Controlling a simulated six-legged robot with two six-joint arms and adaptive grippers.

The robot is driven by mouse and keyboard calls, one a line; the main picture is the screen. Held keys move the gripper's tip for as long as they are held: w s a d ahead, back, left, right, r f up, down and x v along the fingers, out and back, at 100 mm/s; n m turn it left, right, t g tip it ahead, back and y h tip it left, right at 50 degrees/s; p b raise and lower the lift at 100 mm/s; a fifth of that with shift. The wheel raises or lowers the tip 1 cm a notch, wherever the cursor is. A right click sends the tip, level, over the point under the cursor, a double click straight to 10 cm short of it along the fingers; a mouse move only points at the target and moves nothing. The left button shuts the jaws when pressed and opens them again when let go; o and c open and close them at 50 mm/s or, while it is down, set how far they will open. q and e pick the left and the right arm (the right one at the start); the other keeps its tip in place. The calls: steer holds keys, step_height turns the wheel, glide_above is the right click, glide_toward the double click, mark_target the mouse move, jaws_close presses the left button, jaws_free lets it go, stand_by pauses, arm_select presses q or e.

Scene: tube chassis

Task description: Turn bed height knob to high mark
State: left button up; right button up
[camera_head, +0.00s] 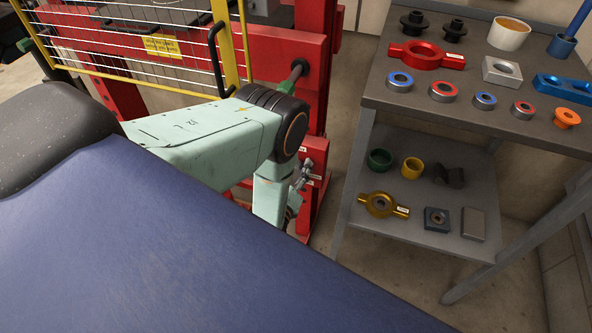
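A red press frame (316,110) stands upright at the top centre. Small white labels show low on its front post, beside a small grey metal piece. I cannot make out a bed height knob or its high mark for certain there. My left arm comes in from the left and bends down in front of the press. My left gripper (301,180) is small and partly hidden behind my own forearm, close to the labelled part of the post. Whether it touches anything, and whether its fingers are open or shut, I cannot tell. My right gripper is out of view.
A yellow-framed wire guard (140,42) stands at the top left. A grey two-level bench (400,112) on the right carries rings, blocks and a red two-handled holder (427,56). A gold holder (383,205) lies on its lower shelf. Concrete floor shows between press and bench.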

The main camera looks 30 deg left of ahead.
arm_select(q)
steer(key=o, duration=0.4)
steer(key=shift+s, duration=0.1)
steer(key=v, duration=0.7)
steer(key=shift+s, duration=0.15)
steer(key=x, duration=0.7)
steer(key=shift+w, duration=0.25)
stand_by(0.5)
